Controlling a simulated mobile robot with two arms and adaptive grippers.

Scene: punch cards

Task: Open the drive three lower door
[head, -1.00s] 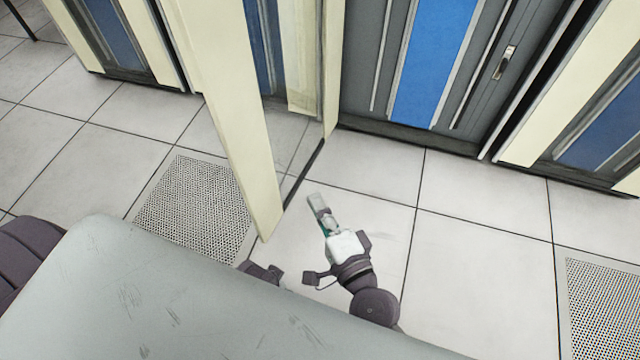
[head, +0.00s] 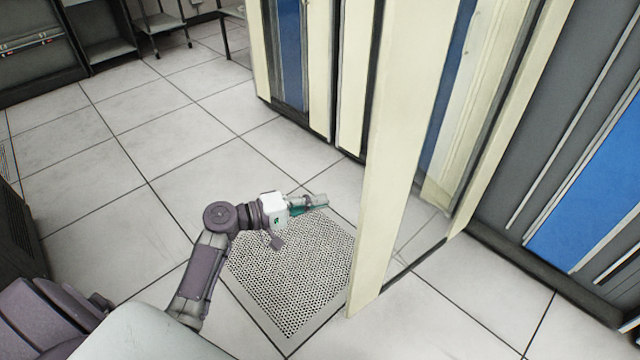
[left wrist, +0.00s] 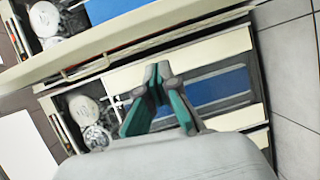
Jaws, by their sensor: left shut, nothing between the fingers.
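A tall cream door panel (head: 385,190) stands out from the row of drive cabinets in the head view, swung away from its cabinet. A second cream edge (head: 510,110) stands to its right, with a blue-striped cabinet front behind. I cannot tell from any marking which one is drive three. My left gripper (head: 322,201) is shut and empty, just left of the panel and above the perforated floor tile; I see a gap between them. In the left wrist view my fingertips (left wrist: 158,70) meet in front of a cabinet with a blue panel (left wrist: 218,90). My right gripper is out of view.
Another cabinet (head: 290,60) with a blue stripe stands behind, left of the panel. A dark cabinet (head: 600,130) with a blue front stands at the right. The tiled floor (head: 170,120) on the left is clear. A dark unit (head: 25,210) stands at the left edge.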

